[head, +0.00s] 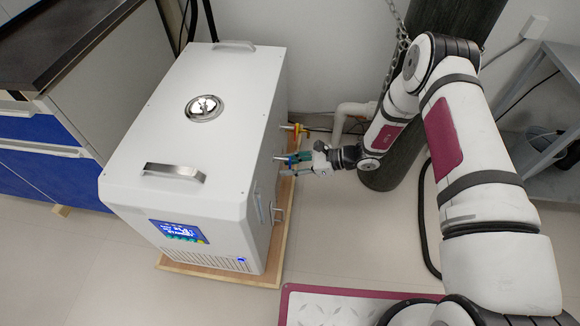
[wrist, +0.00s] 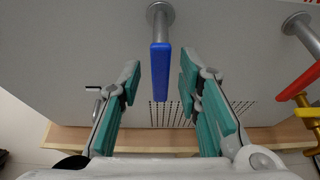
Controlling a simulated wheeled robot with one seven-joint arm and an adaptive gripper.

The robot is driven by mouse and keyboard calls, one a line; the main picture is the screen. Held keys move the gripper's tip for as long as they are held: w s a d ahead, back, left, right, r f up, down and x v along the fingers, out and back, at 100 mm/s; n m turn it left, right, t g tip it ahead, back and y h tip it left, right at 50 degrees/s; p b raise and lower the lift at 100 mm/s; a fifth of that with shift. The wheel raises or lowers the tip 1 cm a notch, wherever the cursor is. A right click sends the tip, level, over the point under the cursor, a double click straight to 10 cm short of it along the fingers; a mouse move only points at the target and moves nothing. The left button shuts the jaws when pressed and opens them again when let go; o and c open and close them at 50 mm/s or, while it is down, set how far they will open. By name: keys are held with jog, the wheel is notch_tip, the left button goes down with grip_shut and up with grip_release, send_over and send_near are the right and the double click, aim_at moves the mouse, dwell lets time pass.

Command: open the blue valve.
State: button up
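The blue valve handle (wrist: 160,72) shows in the middle of the wrist view, joined to a grey metal pipe on the white machine's side. My gripper (wrist: 160,98) is open, with one teal-padded finger on each side of the blue handle. Clear gaps show between the handle and both fingers, so neither touches it in this view. In the head view my gripper (head: 298,165) is at the right side of the white machine (head: 190,130). The blue handle is too small and covered there to make out clearly.
The machine stands on a wooden base (head: 220,276). A dark cylinder (head: 412,150) with a chain stands behind my arm. A blue cabinet (head: 45,165) is at left.

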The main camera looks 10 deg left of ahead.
grip_shut()
